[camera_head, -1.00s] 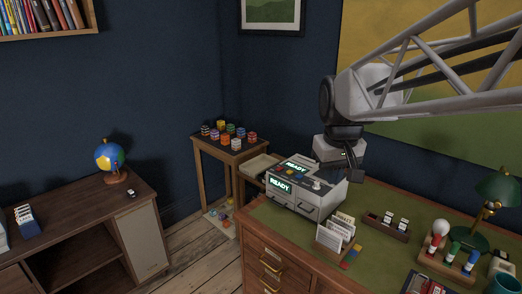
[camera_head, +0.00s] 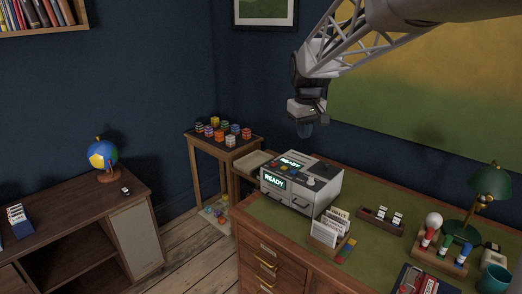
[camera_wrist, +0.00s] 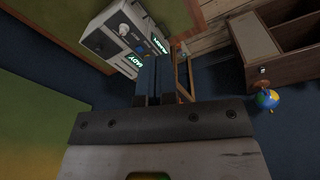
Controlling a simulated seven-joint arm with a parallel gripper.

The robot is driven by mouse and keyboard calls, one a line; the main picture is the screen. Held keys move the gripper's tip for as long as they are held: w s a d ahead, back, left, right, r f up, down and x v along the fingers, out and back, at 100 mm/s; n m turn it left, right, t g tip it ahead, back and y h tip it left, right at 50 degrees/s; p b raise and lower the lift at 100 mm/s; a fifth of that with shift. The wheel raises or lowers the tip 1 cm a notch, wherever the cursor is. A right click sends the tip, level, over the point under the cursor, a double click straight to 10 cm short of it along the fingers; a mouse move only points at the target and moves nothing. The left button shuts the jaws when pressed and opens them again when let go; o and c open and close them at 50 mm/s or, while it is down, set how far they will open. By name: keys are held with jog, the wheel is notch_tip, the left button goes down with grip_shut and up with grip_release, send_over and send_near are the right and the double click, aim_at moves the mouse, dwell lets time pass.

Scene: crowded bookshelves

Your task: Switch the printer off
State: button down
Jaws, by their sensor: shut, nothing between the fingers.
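The printer (camera_head: 308,181) is a pale grey box on the left end of the green-topped desk. Its two displays glow "READY", one on top and one on the front. A light knob (camera_head: 310,181) and several coloured buttons sit on its top panel. It also shows in the wrist view (camera_wrist: 103,45), upper left, with a blue button and the lit displays. My gripper (camera_head: 305,130) is above and behind the printer, pointing down, apart from it. Its fingers (camera_wrist: 160,78) are shut and empty.
A card holder (camera_head: 325,238) stands in front of the printer. A small stand (camera_head: 228,143) with several coloured blocks is to the left. The air above the printer is free.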

jog(key=w+a+f+n, duration=0.1)
jog(key=w+f, duration=0.1)
jog(key=w, duration=0.7)
jog(key=w+a+f+n, duration=0.1)
jog(key=w+f, duration=0.2)
jog(key=w, duration=0.6)
jog(key=n+g, duration=0.1)
jog(key=n, duration=0.1)
send_over(276, 163)
notch_tip(276, 163, down, 10)
jog(key=shift+s+a+r, duration=0.15)
notch_tip(276, 163, down, 14)
jog(key=shift+g, duration=0.3)
